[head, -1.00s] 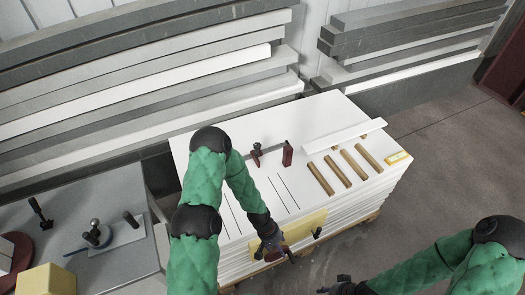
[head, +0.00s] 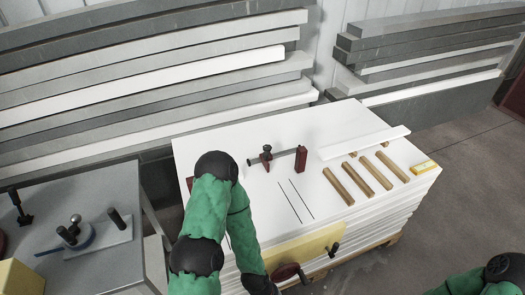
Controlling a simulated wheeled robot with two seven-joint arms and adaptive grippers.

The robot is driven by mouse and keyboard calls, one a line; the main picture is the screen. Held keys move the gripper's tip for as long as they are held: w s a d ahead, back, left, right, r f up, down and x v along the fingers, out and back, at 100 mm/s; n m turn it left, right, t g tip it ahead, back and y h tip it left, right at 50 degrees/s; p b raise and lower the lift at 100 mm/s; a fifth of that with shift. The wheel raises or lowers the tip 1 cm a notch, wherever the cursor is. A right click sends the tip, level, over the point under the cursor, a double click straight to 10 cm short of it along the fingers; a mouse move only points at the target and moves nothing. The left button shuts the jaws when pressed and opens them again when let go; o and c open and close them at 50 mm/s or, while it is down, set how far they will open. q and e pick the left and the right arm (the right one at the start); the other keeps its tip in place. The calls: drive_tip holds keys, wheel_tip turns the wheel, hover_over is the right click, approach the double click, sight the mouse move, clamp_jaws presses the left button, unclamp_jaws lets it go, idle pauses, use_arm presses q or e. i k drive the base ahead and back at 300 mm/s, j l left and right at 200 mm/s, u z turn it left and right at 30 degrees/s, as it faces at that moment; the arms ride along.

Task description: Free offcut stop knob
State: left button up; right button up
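A dark bar clamp or stop with dark red ends (head: 300,158) and a small black knob (head: 267,148) lies on the white board stack (head: 240,150). On the stack's front side is a yellow panel (head: 300,250) with a dark red round wheel (head: 287,272) and a black knob (head: 333,250). I cannot tell which knob is the offcut stop's. My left gripper (head: 262,287) is at the bottom edge, just left of the red wheel. Its fingers are cut off or hidden, and contact with the wheel is unclear. My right gripper is out of view; only its forearm shows at bottom right.
Several wooden strips (head: 354,178), a white strip (head: 365,142) and a yellow level-like piece (head: 424,167) lie on the stack's right. A grey table (head: 90,190) at left holds black-handled fixtures (head: 68,235) and a yellow block (head: 20,278). Long boards (head: 150,90) lean behind.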

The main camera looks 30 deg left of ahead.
sight(267, 148)
drive_tip(key=i+l+u, duration=0.1)
drive_tip(key=l+u, duration=0.55)
drive_tip(key=u, duration=0.2)
drive_tip(key=i, duration=0.05)
